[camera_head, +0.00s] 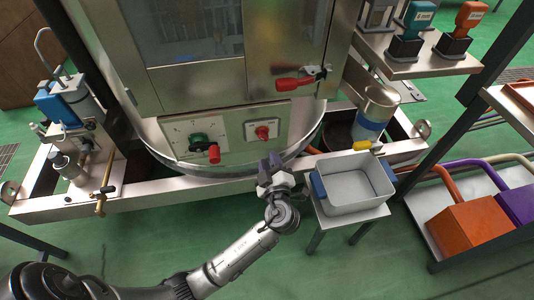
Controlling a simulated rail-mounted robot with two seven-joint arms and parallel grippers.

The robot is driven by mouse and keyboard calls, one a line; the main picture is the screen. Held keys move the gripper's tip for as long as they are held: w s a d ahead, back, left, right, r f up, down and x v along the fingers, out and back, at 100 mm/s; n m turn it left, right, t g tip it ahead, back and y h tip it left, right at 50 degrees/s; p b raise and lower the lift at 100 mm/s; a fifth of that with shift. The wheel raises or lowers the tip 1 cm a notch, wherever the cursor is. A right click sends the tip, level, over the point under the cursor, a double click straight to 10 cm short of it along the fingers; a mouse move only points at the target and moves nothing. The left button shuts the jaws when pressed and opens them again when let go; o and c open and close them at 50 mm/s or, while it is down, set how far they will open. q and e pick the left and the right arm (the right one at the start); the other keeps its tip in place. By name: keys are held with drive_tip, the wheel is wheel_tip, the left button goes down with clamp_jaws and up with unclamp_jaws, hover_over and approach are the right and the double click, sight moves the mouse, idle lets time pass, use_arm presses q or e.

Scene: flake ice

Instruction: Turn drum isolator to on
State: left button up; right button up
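A pale control panel on the steel drum machine carries two controls. One is a dark green switch (198,142) with a red-tipped handle (214,154) pointing down to the right; the other is a smaller red knob (263,132) on its own plate. A larger red lever (295,82) sits above, on the machine's steel door. I cannot read which control is the drum isolator. My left gripper (270,168) is below and just right of the red knob, seemingly apart from the panel. Its fingers are too small to judge their opening. My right gripper is out of view.
A steel bin (352,185) with blue handles stands right of my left gripper. The machine's steel base frame (160,192) runs across below the panel. Green floor is open in front.

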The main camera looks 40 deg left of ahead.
sight(264, 140)
use_arm(q)
drive_tip(key=shift+p+x, duration=0.5)
drive_tip(key=shift+x, duration=1.1)
drive_tip(key=shift+p+x, duration=0.7)
drive_tip(key=shift+x, duration=1.2)
drive_tip(key=shift+w+a, duration=0.1)
drive_tip(key=shift+f+b, duration=0.1)
drive_tip(key=shift+b, duration=0.25)
drive_tip(key=shift+a, duration=0.1)
drive_tip(key=shift+w, duration=0.1)
